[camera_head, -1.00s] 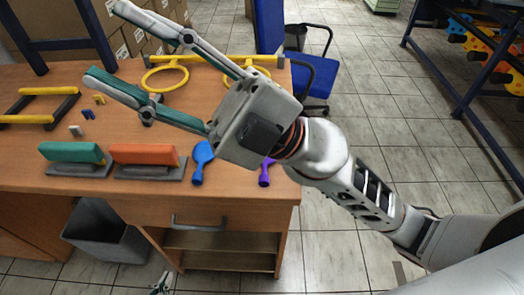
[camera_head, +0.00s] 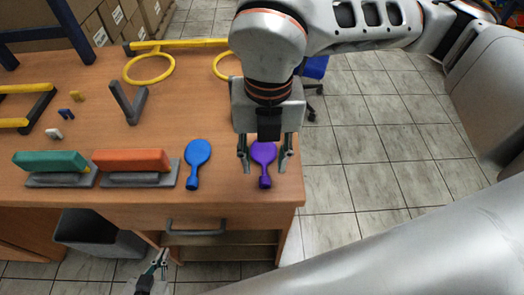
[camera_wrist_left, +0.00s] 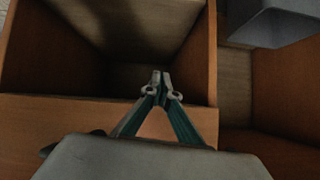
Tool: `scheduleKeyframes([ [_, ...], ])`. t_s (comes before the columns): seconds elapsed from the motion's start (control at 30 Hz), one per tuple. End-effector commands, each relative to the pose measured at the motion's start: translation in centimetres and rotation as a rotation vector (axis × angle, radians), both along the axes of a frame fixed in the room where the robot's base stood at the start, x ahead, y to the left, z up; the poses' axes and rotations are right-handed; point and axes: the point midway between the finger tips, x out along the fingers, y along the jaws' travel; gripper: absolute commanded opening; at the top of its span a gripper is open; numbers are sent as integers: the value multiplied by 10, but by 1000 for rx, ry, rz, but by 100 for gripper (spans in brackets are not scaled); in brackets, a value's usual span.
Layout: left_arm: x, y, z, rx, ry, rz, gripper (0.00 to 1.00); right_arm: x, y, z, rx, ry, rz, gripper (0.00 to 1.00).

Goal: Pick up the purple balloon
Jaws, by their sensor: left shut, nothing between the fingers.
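The purple balloon (camera_head: 264,154) lies flat on the wooden table (camera_head: 215,125) near its right front corner, neck toward the front edge. My right gripper (camera_head: 264,167) points down over it, open, with one finger on each side of the balloon. Whether the fingers touch it or the table, I cannot tell. My left gripper (camera_head: 160,260) is low in front of the table, below the tabletop. In the left wrist view its fingers (camera_wrist_left: 160,82) are shut and empty, in front of an open wooden compartment.
A blue balloon (camera_head: 197,160) lies left of the purple one. An orange-topped block (camera_head: 132,162) and a green-topped block (camera_head: 50,162) stand further left. Yellow rings (camera_head: 148,82) are behind. A drawer handle (camera_head: 195,227) sticks out below the tabletop. A grey bin (camera_head: 120,243) is underneath.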

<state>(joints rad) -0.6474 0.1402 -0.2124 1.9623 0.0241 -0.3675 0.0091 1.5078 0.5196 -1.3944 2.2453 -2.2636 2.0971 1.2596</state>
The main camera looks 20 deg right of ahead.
Motion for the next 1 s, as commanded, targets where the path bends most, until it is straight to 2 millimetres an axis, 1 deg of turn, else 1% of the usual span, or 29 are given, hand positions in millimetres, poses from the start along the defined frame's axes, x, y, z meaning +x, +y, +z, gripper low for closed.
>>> scheduleKeyframes([
  [0.03,0,0,0,0,0,0,0,3,-5,-1,-18,-7,-18,38],
  [0.1,0,0,0,0,0,0,0,4,-7,-5,-28,-11,-30,38],
  [0.37,-1,0,0,0,1,0,0,2,-6,-31,-27,-9,-27,38],
  [0.6,0,0,3,0,-1,0,0,1,-2,-65,-25,-8,-28,38],
  [0.7,0,0,3,0,0,0,0,1,-2,-74,-26,-9,-27,38],
  [0.8,0,0,3,0,0,0,0,1,-2,-77,-25,-11,-27,38],
  [0.97,0,0,3,0,0,0,0,1,-2,-77,-25,-11,-26,38],
  [1.0,0,0,3,0,0,0,0,2,-2,-77,-24,-11,-26,32],
])
